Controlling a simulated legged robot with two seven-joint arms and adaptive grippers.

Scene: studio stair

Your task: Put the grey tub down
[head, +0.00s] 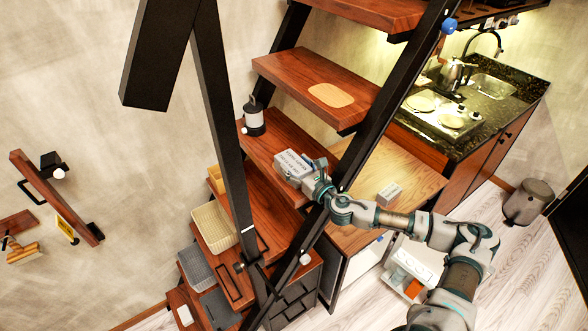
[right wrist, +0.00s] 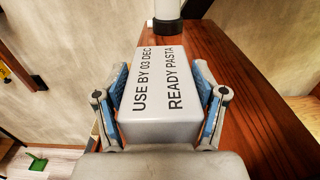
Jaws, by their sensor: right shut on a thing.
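The grey tub (head: 293,164) is a pale box with dark print on its lid. In the right wrist view the print on the tub (right wrist: 160,85) reads "USE BY 03 DEC" and "READY PASTA". My right gripper (head: 306,174) is shut on it, with a blue-padded finger on each side in the wrist view (right wrist: 160,105). The tub is at the wooden stair tread (head: 275,130); I cannot tell whether it touches the wood. My left gripper is not in view.
A black and white lantern-like canister (head: 254,116) stands at the tread's left end, behind the tub. Black stair beams (head: 222,130) slant close by. A cream basket (head: 214,227) and a grey basket (head: 195,267) sit lower.

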